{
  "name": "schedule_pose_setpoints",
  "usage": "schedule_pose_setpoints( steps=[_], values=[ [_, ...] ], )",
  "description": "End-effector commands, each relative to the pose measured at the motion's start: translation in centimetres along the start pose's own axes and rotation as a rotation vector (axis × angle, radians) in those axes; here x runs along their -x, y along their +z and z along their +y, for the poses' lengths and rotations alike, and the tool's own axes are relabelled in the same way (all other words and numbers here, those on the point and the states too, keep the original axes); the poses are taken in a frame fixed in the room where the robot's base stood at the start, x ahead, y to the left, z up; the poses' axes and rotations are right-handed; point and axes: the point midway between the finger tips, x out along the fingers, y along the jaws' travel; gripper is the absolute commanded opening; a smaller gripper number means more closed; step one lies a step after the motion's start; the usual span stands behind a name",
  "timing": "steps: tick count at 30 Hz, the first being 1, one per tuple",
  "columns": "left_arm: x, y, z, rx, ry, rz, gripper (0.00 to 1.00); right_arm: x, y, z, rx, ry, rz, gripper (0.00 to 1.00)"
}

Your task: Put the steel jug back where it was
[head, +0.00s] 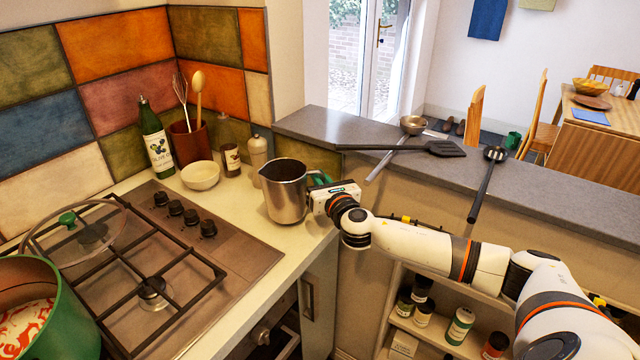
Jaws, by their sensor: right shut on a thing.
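The steel jug (285,197) is upright at the right end of the worktop, beside the hob; from this angle I cannot tell whether its base touches the worktop. My right gripper (322,186) comes in from the right and is shut on the jug at its handle side. The gripper body hides most of the handle. My left gripper is not in view.
A white bowl (200,175), a small dark jar (231,160) and a pale bottle (258,154) stand behind the jug. The hob (150,270) holds a green pot (55,310) and a glass lid (72,232). A grey ledge (530,187) carries utensils.

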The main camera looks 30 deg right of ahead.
Motion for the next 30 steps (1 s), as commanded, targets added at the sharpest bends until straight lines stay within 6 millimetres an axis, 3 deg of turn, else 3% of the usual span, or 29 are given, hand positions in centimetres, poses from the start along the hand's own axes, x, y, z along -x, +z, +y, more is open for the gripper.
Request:
schedule_pose_setpoints(
  steps=[4,13,14,18,27,30],
  values=[
    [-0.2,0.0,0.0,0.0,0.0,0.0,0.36,0.0,1.6,0.1,-0.002,0.001,0.001,0.0],
    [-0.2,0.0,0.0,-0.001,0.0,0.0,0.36,0.0,1.7,0.1,-0.002,0.001,0.002,0.0],
    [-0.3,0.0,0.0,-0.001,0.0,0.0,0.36,0.1,1.9,0.1,-0.001,0.001,0.0,0.13],
    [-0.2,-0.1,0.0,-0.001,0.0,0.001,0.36,0.1,1.8,0.1,-0.001,0.001,0.0,0.33],
    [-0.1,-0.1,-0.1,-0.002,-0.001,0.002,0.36,0.1,1.7,0.1,-0.001,0.001,0.0,0.33],
    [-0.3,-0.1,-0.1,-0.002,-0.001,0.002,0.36,1.0,1.8,0.1,0.0,0.0,0.0,0.33]
  ],
)
